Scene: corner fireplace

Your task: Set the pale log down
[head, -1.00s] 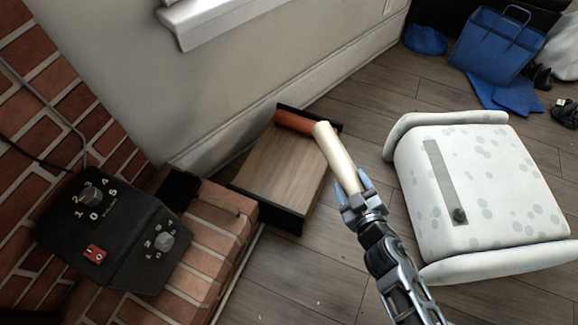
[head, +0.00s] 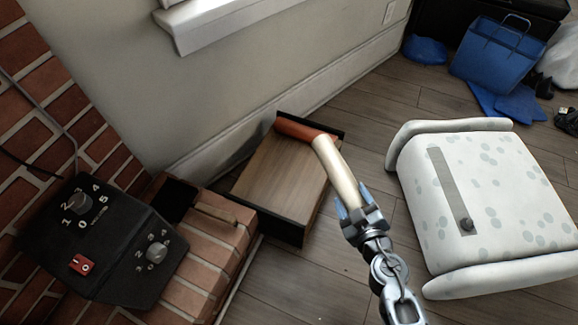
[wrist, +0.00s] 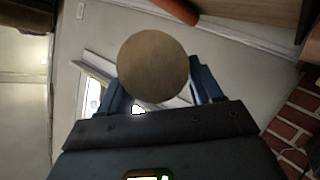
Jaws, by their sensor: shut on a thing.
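The pale log (head: 337,168) is held in my gripper (head: 358,205), whose blue fingers are shut on its near end. The log tilts up and to the left in the head view, its far end over the right edge of a wooden tray with black ends (head: 270,190). A reddish-brown log (head: 297,129) lies at the tray's far end. In the wrist view the pale log (wrist: 153,66) shows as a round end between the fingers. I cannot tell whether the pale log touches the tray.
A brick ledge (head: 213,240) and a black control box with dials (head: 110,240) stand at the left. A white spotted cushioned seat (head: 490,190) is at the right. Blue bags (head: 497,55) lie far right. Bare floor (head: 310,275) shows in front of the tray.

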